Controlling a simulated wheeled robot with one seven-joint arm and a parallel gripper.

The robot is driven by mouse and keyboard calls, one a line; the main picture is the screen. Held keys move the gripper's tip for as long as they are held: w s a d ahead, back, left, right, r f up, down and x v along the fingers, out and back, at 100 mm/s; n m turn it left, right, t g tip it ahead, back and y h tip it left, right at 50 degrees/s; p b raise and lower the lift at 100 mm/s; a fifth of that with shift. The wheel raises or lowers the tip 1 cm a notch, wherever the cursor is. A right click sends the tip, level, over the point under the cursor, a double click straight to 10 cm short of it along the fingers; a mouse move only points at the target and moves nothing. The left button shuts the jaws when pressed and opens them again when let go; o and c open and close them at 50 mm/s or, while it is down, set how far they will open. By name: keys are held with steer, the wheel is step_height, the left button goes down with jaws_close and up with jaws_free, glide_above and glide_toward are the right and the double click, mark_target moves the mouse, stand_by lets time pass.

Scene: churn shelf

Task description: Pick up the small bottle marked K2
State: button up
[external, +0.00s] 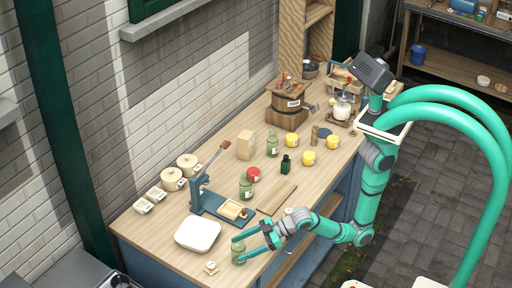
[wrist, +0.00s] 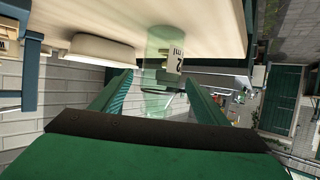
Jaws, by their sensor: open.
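A small clear green bottle (external: 238,252) stands near the front edge of the wooden bench, at its near end. In the wrist view the bottle (wrist: 158,45) is ahead, with a white label (wrist: 175,63) on which a "2" shows; the rest of the marking is not clear. My gripper (external: 242,249) is open, its fingers reaching to either side of the bottle. In the wrist view my gripper's fingertips (wrist: 158,80) are apart, with the bottle between or just beyond them. I cannot tell whether either finger touches it.
A white dish (external: 198,234) and a blue lever press (external: 226,205) stand close by. Similar green bottles (external: 246,188) (external: 272,146), a dark green bottle (external: 286,164), a red-lidded jar (external: 254,175) and several yellow jars (external: 309,158) stand farther along the bench.

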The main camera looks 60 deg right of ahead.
steer(key=shift+x, duration=2.85)
steer(key=shift+c, duration=0.6)
steer(key=c, duration=1.1)
steer(key=shift+r, duration=0.1)
steer(key=shift+c, duration=0.2)
